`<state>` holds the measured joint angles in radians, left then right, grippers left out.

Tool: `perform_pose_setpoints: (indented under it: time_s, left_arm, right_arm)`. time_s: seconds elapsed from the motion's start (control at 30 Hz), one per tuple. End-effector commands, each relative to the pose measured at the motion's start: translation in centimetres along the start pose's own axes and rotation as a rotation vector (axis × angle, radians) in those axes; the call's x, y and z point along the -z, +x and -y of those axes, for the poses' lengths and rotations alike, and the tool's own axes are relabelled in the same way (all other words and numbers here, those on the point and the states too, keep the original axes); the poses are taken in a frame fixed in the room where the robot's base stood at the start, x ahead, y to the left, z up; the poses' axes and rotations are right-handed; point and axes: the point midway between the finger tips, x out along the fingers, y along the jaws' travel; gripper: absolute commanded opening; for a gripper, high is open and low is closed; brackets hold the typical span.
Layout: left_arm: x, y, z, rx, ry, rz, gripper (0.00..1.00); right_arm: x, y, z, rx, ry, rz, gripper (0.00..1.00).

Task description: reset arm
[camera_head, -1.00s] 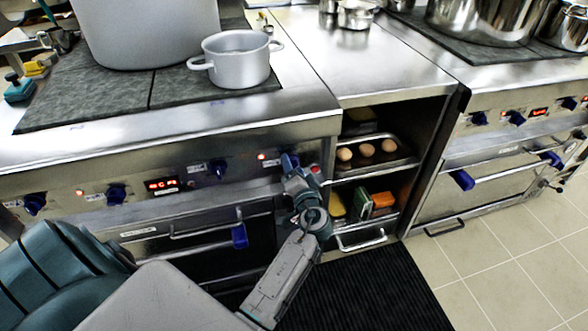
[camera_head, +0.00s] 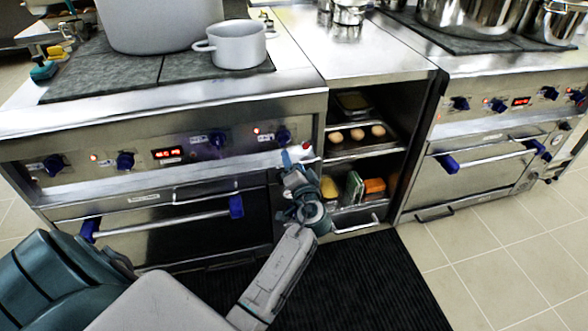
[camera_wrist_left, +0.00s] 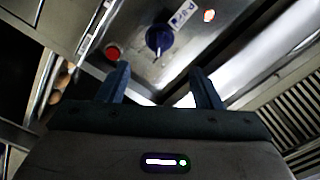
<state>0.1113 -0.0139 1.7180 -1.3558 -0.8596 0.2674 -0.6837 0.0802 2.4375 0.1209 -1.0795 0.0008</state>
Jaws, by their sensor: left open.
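My left gripper (camera_head: 296,160) is in front of the stove's control panel (camera_head: 90,162), near its right end. In the left wrist view the gripper (camera_wrist_left: 160,88) shows two blue fingers apart with nothing between them. A dark blue knob (camera_wrist_left: 159,39) and a red button (camera_wrist_left: 113,53) on the panel lie beyond the fingertips. Whether the fingers touch the panel cannot be told. My right gripper is not in view.
A large stockpot (camera_head: 160,25) and a smaller pot (camera_head: 237,46) stand on the stove top. An open shelf to the right holds a tray with several eggs (camera_head: 357,134). A black mat (camera_head: 375,285) lies on the tiled floor. A second stove stands at the right.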

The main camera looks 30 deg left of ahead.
Motion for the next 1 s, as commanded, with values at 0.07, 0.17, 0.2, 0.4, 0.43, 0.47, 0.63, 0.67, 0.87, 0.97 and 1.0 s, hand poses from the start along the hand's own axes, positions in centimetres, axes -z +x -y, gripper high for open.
perform_pose_setpoints:
  time_s: [0.07,0.17,0.2,0.4,0.43,0.47,0.63,0.67,0.87,0.97,1.0]
  left_arm:
    - [0.0,0.1,0.0,0.000,0.000,-0.001,0.59]
    - [0.1,0.2,0.0,-0.001,0.000,-0.002,0.59]
    - [0.1,0.2,0.0,-0.001,0.000,-0.002,0.59]
    - [0.1,0.2,0.0,-0.001,0.001,-0.002,0.59]
    - [0.1,0.2,0.0,-0.001,0.001,-0.002,0.59]
    - [0.1,0.2,0.0,-0.001,0.000,-0.002,0.59]
    - [0.0,0.1,0.0,-0.002,0.000,-0.001,0.59]
    - [-0.1,0.0,-0.1,-0.005,-0.002,0.001,0.59]
    - [-5.0,-2.9,-1.4,-0.144,-0.072,0.068,0.59]
    - [-9.0,-6.5,-2.5,-0.291,-0.146,0.131,0.59]
    - [-10.6,-8.2,-2.8,-0.358,-0.175,0.156,0.59]
  right_arm:
    - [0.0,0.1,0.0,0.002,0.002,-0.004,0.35]
    - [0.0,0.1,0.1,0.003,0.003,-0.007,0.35]
    - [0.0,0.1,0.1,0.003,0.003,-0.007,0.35]
    - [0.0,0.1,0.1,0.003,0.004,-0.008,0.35]
    - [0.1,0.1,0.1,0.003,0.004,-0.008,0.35]
    - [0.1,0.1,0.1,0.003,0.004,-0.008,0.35]
    - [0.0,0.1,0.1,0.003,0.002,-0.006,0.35]
    - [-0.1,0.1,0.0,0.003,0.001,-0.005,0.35]
    - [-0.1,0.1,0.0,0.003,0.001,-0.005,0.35]
    - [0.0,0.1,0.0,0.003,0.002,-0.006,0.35]
    - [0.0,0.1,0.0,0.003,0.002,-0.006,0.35]
